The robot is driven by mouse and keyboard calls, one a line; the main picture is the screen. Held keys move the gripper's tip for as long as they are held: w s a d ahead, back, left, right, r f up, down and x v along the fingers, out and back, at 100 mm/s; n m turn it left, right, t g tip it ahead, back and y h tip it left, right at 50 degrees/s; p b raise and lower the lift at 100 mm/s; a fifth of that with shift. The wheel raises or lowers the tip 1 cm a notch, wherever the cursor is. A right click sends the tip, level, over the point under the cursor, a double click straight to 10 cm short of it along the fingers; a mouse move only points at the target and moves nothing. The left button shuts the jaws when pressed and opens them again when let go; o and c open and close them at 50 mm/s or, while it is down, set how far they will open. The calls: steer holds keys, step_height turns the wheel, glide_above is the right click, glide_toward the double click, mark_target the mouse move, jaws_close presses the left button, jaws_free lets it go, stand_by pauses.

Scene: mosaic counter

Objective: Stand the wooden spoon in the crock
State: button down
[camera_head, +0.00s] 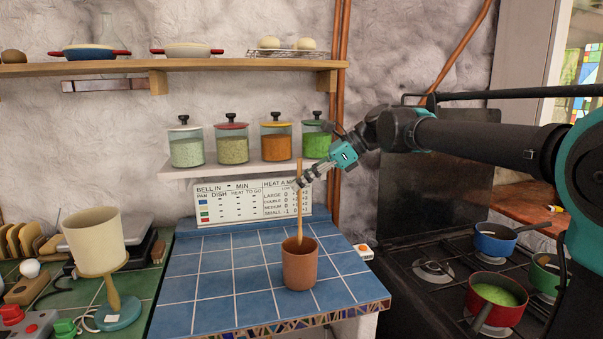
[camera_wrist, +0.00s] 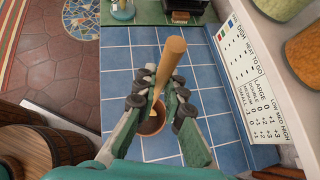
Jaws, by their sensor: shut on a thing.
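The wooden spoon (camera_head: 300,215) stands nearly upright above the blue tiles. My gripper (camera_head: 300,180) is shut on its upper part, coming in from the right. In the wrist view the spoon (camera_wrist: 171,56) runs between the fingertips of my gripper (camera_wrist: 160,97). The crock (camera_head: 300,268) is a brown clay pot standing upright on the tiled counter. The spoon's lower end meets the crock's mouth in the head view. In the wrist view the crock (camera_wrist: 151,130) shows between the fingers, partly hidden by them. How deep the spoon reaches is hidden.
A white chart board (camera_head: 240,204) stands behind the crock, under a shelf of several glass jars (camera_head: 232,146). The stove with pots (camera_head: 495,290) is on the right. A cream cup-like vessel on a stand (camera_head: 95,240) is on the left. The blue tiles (camera_head: 215,290) left of the crock are clear.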

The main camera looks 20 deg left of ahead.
mark_target(301, 227)
steer(key=shift+f, duration=4.45)
steer(key=c, duration=1.5)
jaws_free()
steer(key=shift+c, duration=0.2)
steer(key=shift+o, duration=0.6)
steer(key=o, duration=0.7)
steer(key=shift+r, duration=0.1)
steer(key=shift+r, duration=4.95)
steer(key=shift+s, duration=0.1)
